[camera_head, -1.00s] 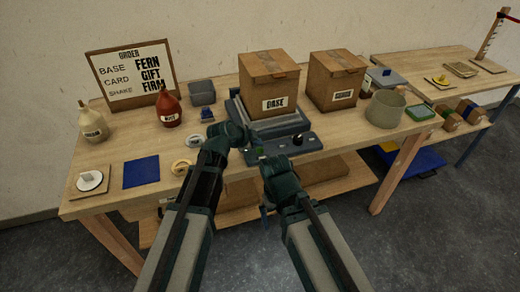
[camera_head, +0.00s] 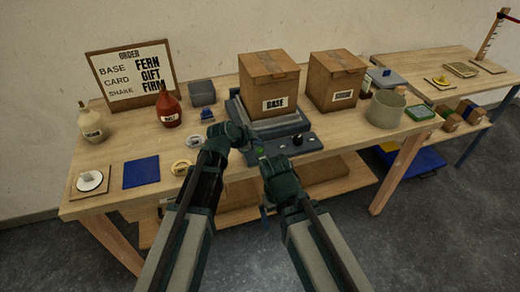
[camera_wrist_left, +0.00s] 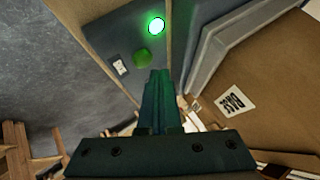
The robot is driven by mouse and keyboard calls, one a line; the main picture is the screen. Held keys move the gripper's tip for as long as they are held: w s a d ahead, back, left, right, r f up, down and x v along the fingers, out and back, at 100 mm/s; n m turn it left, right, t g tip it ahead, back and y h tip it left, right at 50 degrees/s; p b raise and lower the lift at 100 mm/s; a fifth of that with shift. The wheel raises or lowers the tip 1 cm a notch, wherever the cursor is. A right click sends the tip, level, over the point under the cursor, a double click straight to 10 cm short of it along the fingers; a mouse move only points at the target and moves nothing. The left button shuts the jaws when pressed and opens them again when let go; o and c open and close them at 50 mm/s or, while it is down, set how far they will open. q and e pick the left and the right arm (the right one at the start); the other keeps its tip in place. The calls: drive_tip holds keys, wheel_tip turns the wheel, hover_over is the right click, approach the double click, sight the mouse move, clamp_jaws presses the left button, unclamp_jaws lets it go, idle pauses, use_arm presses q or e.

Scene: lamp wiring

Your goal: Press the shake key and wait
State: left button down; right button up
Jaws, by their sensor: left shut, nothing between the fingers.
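The base box (camera_head: 270,92), a closed carton labelled BASE, sits on the grey shaker platform (camera_head: 236,108). A dark control panel (camera_head: 315,142) lies in front of it. In the left wrist view the panel carries a green key (camera_wrist_left: 141,58), a brightly glowing green lamp (camera_wrist_left: 156,25) and a small white label (camera_wrist_left: 120,64). My left gripper (camera_head: 248,147) is shut and empty at the panel's left end. Its fingertips (camera_wrist_left: 158,76) appear just beside the green key; contact cannot be told. My right gripper (camera_head: 268,162) is close by, in front of the panel, its fingers unclear.
A second carton (camera_head: 336,82) and a round bin (camera_head: 386,109) stand to the right. Bottles, including a red one (camera_head: 169,109), and a blue mat (camera_head: 141,172) are on the left.

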idle(0.5)
use_arm(q)
drive_tip(key=shift+f+b, duration=0.45)
